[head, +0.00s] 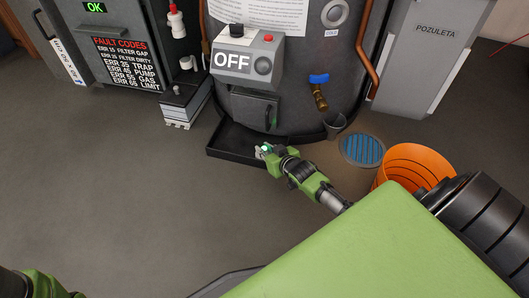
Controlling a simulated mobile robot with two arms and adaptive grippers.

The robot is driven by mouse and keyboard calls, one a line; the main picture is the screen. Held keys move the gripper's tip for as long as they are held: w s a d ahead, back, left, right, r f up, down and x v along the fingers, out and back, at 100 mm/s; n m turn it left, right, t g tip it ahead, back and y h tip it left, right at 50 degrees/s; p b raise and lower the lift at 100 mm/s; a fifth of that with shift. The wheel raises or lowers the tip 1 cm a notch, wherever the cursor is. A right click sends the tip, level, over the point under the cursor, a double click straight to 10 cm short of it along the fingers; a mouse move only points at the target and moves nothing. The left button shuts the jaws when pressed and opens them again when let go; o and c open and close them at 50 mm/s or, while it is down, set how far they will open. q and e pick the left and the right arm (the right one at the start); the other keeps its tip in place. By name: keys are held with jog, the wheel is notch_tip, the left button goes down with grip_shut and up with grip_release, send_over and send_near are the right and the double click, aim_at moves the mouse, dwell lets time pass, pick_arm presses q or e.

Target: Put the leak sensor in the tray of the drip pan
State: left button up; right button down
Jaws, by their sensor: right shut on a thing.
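The drip pan (222,142) is a shallow black tray on the floor around the base of the grey tank. My right gripper (264,150) is at the pan's front edge, over or just in front of its rim. It is shut on a small whitish and teal thing, likely the leak sensor (266,147), mostly hidden by the fingers. I cannot tell whether the thing touches the pan. Part of my left arm shows at the bottom left corner, but its gripper is out of view.
The grey tank (290,105) has a control box (247,57) reading OFF and a brass valve (320,95) over a dark cup. A blue floor drain (362,149) and an orange bucket (415,160) stand to the right. The floor at left is clear.

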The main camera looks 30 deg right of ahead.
jog(key=shift+r, duration=0.1)
jog(key=c, duration=1.9)
grip_release()
